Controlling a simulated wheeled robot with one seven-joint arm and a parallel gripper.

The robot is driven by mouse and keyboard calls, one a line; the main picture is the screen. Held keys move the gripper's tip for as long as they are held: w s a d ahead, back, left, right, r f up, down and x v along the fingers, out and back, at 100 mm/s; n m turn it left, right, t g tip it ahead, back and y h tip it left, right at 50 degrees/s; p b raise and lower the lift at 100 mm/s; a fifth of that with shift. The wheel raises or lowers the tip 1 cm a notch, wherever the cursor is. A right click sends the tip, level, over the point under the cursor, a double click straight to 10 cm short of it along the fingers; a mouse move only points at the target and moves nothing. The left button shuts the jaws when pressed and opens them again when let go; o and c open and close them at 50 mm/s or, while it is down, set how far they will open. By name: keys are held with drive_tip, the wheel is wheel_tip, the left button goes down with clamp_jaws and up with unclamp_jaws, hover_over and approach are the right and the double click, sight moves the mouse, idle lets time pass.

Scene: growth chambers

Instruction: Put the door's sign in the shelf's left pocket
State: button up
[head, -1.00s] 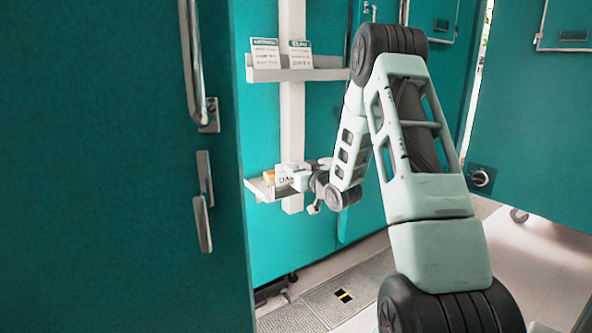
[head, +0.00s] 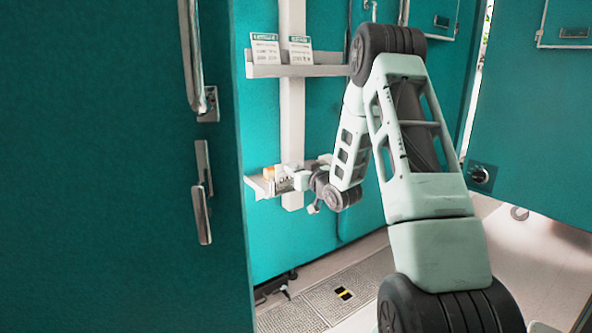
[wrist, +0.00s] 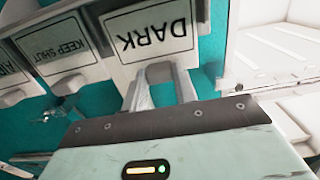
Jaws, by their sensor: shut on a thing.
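My gripper (head: 298,180) is at the lower white shelf (head: 262,187) on the teal wall. It is shut on a white sign reading DARK (head: 283,180), held over the shelf. In the wrist view the DARK sign (wrist: 152,32) appears upside down at my fingers (wrist: 160,75). Beside it in that view, a KEEP SHUT sign (wrist: 55,48) and a partly cut-off sign (wrist: 10,75) stand in white holders. An orange-topped item (head: 268,172) shows at the lower shelf's left. Whether the DARK sign sits inside a pocket cannot be told.
An upper white shelf (head: 310,71) holds two cards with green headers (head: 265,48). A large teal door (head: 110,160) with metal handles fills the left. Another teal panel (head: 530,120) stands at right. Grey floor grating (head: 335,298) lies below.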

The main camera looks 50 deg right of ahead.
drive_tip(key=shift+f+b, duration=0.35)
drive_tip(key=shift+f, duration=0.05)
idle(0.4)
drive_tip(key=o, duration=1.1)
drive_tip(key=shift+c, duration=0.2)
drive_tip(key=shift+s, duration=0.1)
drive_tip(key=v, duration=0.7)
drive_tip(key=shift+s+b, duration=0.2)
drive_tip(key=shift+b, duration=0.2)
idle(0.4)
